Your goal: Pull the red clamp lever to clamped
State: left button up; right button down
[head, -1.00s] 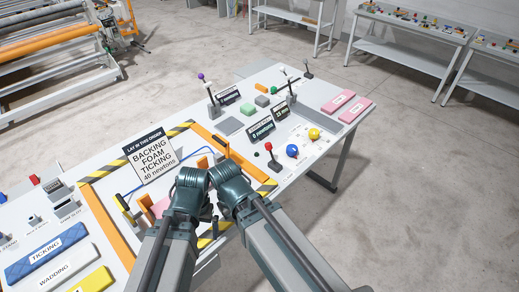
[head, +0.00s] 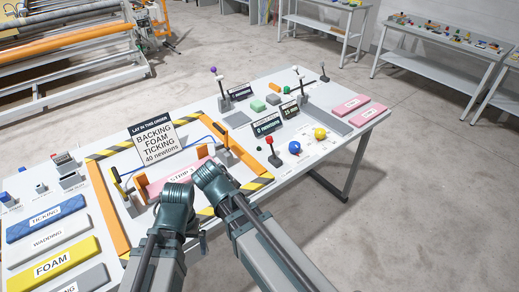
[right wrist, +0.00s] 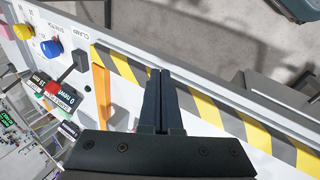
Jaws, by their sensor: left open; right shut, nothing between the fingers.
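The clamp lever has a red ball knob (head: 267,146) on a dark stem and base and stands roughly upright right of the orange frame. In the right wrist view its red knob (right wrist: 51,89) is at the left, near the CLAMP label. My right gripper (right wrist: 160,75) is shut and empty, above the striped table edge and apart from the lever. In the head view the right wrist hides its fingers. My left gripper (head: 180,200) is open, low over the near part of the frame, left of the lever; its fingers are mostly hidden.
An orange bar (head: 239,144) lies between my grippers and the lever. A pink strip (head: 178,178) lies inside the frame.

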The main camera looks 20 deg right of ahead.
jog(key=w+d+n+t+h+b, duration=0.1)
jog(key=w+d+b, duration=0.1)
jog(key=w, duration=0.2)
jog(key=w+d+f+n+t+h+b, duration=0.1)
jog(key=w+d+b, duration=0.1)
jog(key=w+b, duration=0.1)
jog(key=w+d+f+n+t+h+b, duration=0.1)
jog(key=w+d+t+b, duration=0.1)
jog(key=w, duration=0.2)
jog(key=shift+w+f+n+b, duration=0.15)
jog(key=shift+w+n+b, duration=0.2)
jog(key=shift+n+b, duration=0.05)
jog(key=w+n+t+b, duration=0.1)
jog(key=w, duration=0.1)
jog(key=w+d+r+n+t+h+b, duration=0.1)
jog(key=w+n+b, duration=0.1)
jog(key=w, duration=0.1)
jog(key=w+d+n+t+h+b, duration=0.1)
jog(key=w+b, duration=0.1)
jog(key=shift+w+d+r+t, duration=0.15)
jog(key=shift+r+t, duration=0.05)
jog(key=shift+t, duration=0.1)
jog(key=shift+w+d+r+n+t, duration=0.1)
jog(key=shift+w+r+n+t, duration=0.3)
jog(key=shift+w+n, duration=0.2)
jog(key=shift+b, duration=0.3)
